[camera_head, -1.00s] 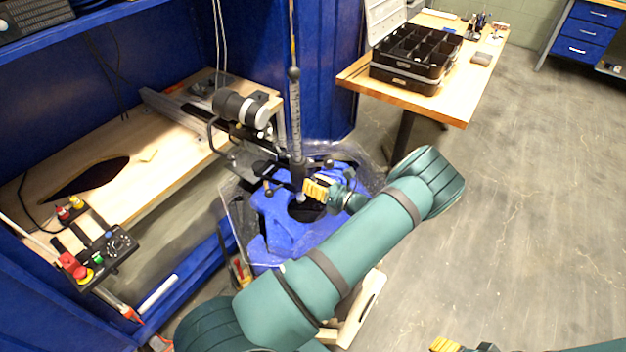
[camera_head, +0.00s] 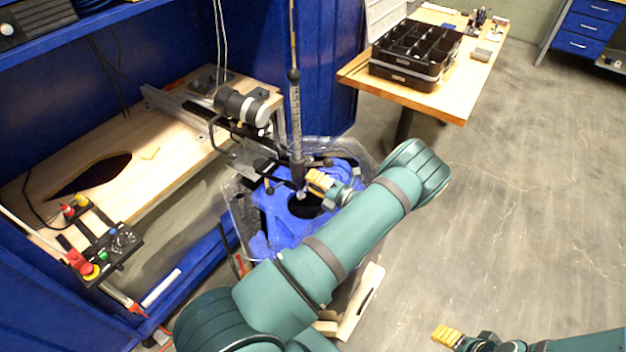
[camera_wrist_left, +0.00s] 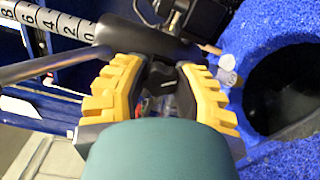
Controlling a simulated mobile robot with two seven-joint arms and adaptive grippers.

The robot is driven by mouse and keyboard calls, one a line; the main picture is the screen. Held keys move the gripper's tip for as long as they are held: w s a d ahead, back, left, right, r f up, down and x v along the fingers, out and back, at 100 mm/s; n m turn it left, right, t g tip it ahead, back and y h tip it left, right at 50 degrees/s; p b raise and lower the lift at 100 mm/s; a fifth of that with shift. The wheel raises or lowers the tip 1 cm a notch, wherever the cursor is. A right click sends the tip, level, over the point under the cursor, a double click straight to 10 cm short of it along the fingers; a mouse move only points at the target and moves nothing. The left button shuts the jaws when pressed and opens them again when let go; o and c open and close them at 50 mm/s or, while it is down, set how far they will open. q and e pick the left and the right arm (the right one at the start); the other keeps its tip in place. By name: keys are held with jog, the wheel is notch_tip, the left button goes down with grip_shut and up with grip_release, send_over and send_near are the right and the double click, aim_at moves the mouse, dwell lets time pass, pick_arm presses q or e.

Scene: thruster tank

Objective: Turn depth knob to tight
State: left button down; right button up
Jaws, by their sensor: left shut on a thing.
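The graduated depth post (camera_head: 296,115) stands upright over the blue tank fixture (camera_head: 275,215). My left gripper (camera_head: 313,183), with yellow finger pads, is beside the lower part of this post, above the dark round opening. In the left wrist view my left gripper (camera_wrist_left: 163,75) is shut on a small dark part, which I take to be the depth knob (camera_wrist_left: 161,77). The fingers hide most of it, and its turn angle cannot be read. My right gripper (camera_head: 447,335) is at the bottom edge, away from the fixture; its jaw opening is unclear.
A clear plastic sheet (camera_head: 236,212) surrounds the blue fixture. A motor (camera_head: 240,106) sits left of the post. A control box (camera_head: 105,255) is at the lower left. A black divided case (camera_head: 410,55) is on the wooden table. The floor at right is clear.

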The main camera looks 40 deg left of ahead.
pick_arm(q)
jog(key=m, duration=0.3)
jog(key=shift+m, duration=0.3)
jog(key=shift+m+p, duration=0.35)
jog(key=shift+m, duration=1.45)
jog(key=c, duration=0.6)
grip_release()
jog(key=shift+c, duration=0.2)
jog(key=shift+d, duration=0.1)
jog(key=d, duration=0.4)
jog(key=w+d, duration=0.1)
jog(key=d, duration=0.6)
jog(key=shift+w+d, duration=0.15)
jog(key=shift+d, duration=0.2)
